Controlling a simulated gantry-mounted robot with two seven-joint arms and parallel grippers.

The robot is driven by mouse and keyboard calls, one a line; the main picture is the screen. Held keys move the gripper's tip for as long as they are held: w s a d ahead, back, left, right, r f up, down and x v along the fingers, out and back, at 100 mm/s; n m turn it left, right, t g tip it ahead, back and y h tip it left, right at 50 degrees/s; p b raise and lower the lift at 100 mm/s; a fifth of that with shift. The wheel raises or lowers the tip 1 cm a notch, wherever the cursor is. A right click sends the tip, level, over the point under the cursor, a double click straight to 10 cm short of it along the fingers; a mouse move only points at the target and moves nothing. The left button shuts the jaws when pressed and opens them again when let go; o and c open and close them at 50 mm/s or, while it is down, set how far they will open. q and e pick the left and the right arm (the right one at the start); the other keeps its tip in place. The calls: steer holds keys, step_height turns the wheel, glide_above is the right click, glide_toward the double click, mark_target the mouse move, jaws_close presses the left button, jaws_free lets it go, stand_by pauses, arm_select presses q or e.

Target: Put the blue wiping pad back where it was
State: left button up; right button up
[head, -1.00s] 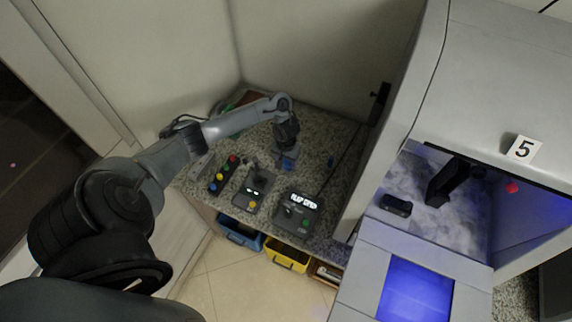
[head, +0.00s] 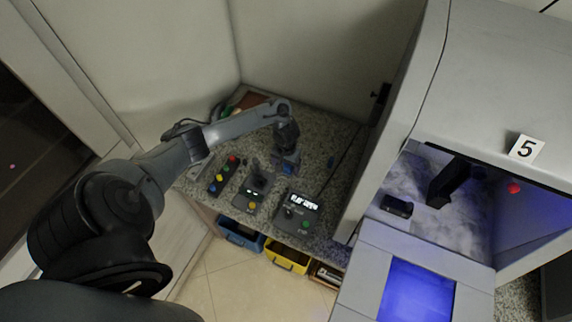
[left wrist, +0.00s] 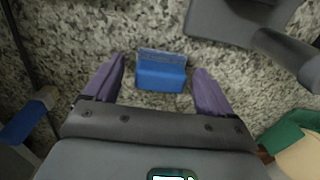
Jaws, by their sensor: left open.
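A blue wiping pad (left wrist: 161,76), a small block with a greyer top edge, lies on the speckled counter in the left wrist view. It sits between the two spread fingers of my left gripper (left wrist: 160,88), with a gap on each side. In the head view my left gripper (head: 287,166) points down at the counter behind the control boxes, and a bit of blue shows at its tips. The left gripper is open and holds nothing. My right gripper is not seen.
Control boxes with coloured buttons (head: 222,176), a joystick (head: 255,187) and a lit display (head: 297,211) stand in front of the gripper. A grey machine (head: 480,80) stands right. Blue (head: 240,233) and yellow (head: 287,256) bins sit below.

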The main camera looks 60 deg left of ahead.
mark_target(286, 165)
arm_select(q)
steer(key=shift+r, duration=0.1)
steer(key=shift+r, duration=0.4)
step_height(286, 165, up, 11)
steer(key=p, duration=0.6)
steer(key=shift+r+p, duration=0.2)
steer(key=shift+p, duration=0.15)
